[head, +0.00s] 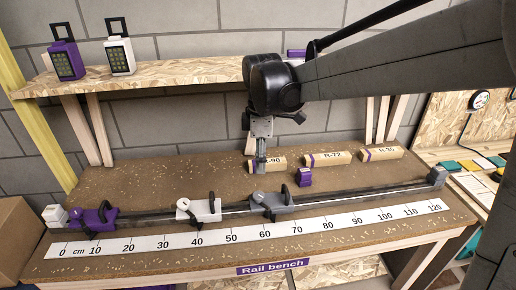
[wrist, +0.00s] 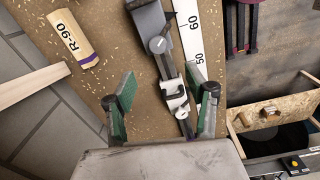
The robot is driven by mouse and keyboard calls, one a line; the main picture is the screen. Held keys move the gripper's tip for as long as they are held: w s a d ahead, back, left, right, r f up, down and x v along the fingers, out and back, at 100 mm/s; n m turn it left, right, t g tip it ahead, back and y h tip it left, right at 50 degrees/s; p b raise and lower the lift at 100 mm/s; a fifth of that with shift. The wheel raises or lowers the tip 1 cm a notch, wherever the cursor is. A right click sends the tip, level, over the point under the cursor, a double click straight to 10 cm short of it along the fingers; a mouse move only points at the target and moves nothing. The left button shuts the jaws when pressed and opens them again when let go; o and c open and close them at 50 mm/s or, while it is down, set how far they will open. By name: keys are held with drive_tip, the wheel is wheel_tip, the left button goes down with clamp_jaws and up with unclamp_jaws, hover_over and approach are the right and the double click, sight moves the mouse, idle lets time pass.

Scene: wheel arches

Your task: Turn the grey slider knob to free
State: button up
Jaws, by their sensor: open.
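The grey slider (head: 278,204) sits on the rail near the 65 cm mark, with a black arched handle. Its round grey knob (head: 258,197) is on its left end in the head view.
A white slider (head: 200,210) and a purple slider (head: 95,218) share the rail (head: 150,216) to the left. Wooden blocks, including R-90 (head: 280,162), and a small purple piece (head: 304,177) lie behind the rail. A ruler (head: 250,233) runs in front.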

sight(258, 195)
drive_tip(key=shift+n, duration=0.3)
drive_tip(key=f, duration=1)
drive_tip(key=w+f, duration=0.1)
drive_tip(key=f, duration=0.3)
drive_tip(key=shift+a+f, duration=0.25)
drive_tip(key=shift+f, duration=0.15)
drive_tip(key=c, duration=1.2)
drive_tip(key=shift+o, duration=0.2)
